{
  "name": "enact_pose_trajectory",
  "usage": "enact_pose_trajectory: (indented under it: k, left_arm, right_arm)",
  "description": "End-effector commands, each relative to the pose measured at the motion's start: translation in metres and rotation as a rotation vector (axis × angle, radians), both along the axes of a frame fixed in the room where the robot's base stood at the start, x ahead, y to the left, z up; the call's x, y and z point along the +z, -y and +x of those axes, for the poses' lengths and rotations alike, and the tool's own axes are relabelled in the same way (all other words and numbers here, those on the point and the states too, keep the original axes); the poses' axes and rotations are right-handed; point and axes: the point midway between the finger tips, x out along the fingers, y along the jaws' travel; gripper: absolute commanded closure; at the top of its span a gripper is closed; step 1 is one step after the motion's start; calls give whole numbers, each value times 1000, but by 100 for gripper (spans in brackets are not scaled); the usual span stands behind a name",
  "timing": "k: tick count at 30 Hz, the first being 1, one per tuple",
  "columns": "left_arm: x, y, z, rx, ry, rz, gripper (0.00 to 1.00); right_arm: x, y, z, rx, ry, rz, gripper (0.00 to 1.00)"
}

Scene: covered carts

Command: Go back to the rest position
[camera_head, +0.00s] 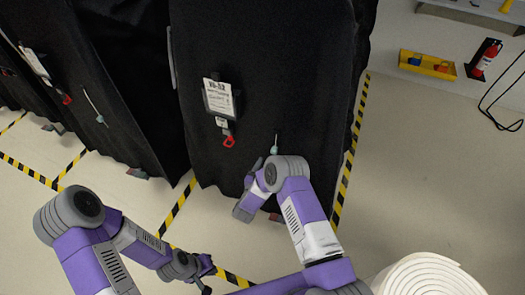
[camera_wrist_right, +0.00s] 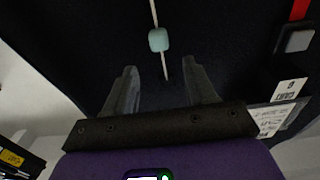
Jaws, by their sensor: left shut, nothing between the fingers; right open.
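My left gripper (camera_head: 207,279) is low in the head view, over the pale floor in front of the carts. It is small there, shut and empty. My right arm reaches toward the black-covered cart (camera_head: 265,60); its gripper is hard to make out in the head view. In the right wrist view my right gripper (camera_wrist_right: 163,82) is open, its two fingers apart before the dark cover. A pale cord (camera_wrist_right: 153,12) with a teal bead (camera_wrist_right: 158,40) hangs just beyond the fingertips, with its end between them. The bead also shows in the head view (camera_head: 274,150).
A white card (camera_head: 219,97) with a red clip (camera_head: 229,141) hangs on the cover. More black-covered carts (camera_head: 125,60) stand left. Yellow-black tape (camera_head: 347,165) marks the floor. A yellow tray (camera_head: 428,65), a fire extinguisher (camera_head: 485,60) and a white roll (camera_head: 430,275) are right.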

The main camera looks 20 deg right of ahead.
Motion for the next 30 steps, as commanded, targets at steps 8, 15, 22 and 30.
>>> enact_pose_trajectory:
  k: [8, 15, 22, 30]
  left_arm:
    - [0, 0, 0, 0, 0, 0, 100]
    - [0, 0, 0, 0, 0, 0, 100]
    - [0, 0, 0, 0, 0, 0, 100]
    - [0, 0, 0, 0, 0, 0, 100]
  right_arm:
    - [-2, 0, 1, 14, -13, 14, 45]
    - [-47, -13, -17, 229, -273, 263, 45]
    - [-93, -54, -114, 468, -725, 623, 45]
    - [-86, -86, -263, 602, -1206, 912, 45]
